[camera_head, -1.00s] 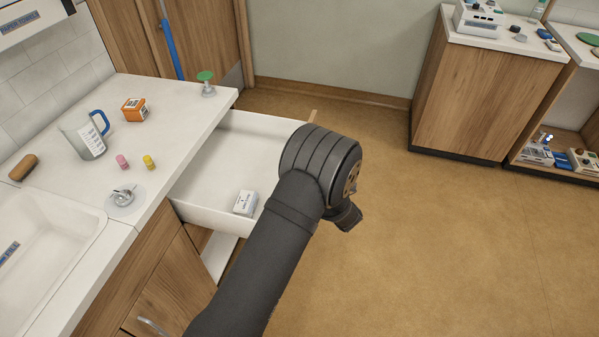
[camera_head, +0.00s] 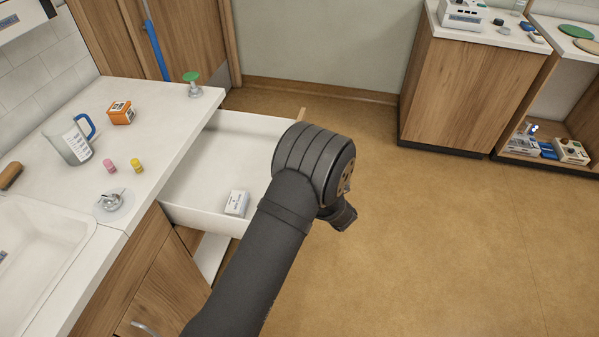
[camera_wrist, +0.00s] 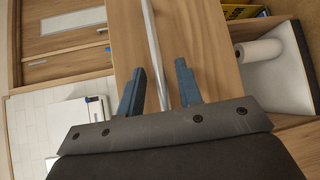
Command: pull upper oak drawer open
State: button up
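The upper oak drawer stands well out from the counter, its white inside (camera_head: 205,165) showing in the head view. A small white box (camera_head: 236,204) lies in it near the front. My arm hides much of the drawer front in the head view. In the wrist view, the oak front (camera_wrist: 205,45) carries a long metal bar handle (camera_wrist: 152,40). My gripper (camera_wrist: 160,72) has its two blue fingers on either side of this handle. A gap shows between each finger and the bar, so the gripper looks open around it.
The counter (camera_head: 150,135) holds a measuring jug (camera_head: 70,145), an orange box (camera_head: 120,112) and small bottles. A wooden cabinet (camera_head: 465,95) stands at the back right. Open floor (camera_head: 450,240) lies to the right. A white roll (camera_wrist: 259,51) lies in a compartment beside the front in the wrist view.

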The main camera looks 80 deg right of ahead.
jog(key=v, duration=1.6)
jog(key=x, duration=1.7)
jog(key=shift+w+d, duration=0.1)
jog(key=shift+w, duration=0.05)
jog(key=v, duration=1.7)
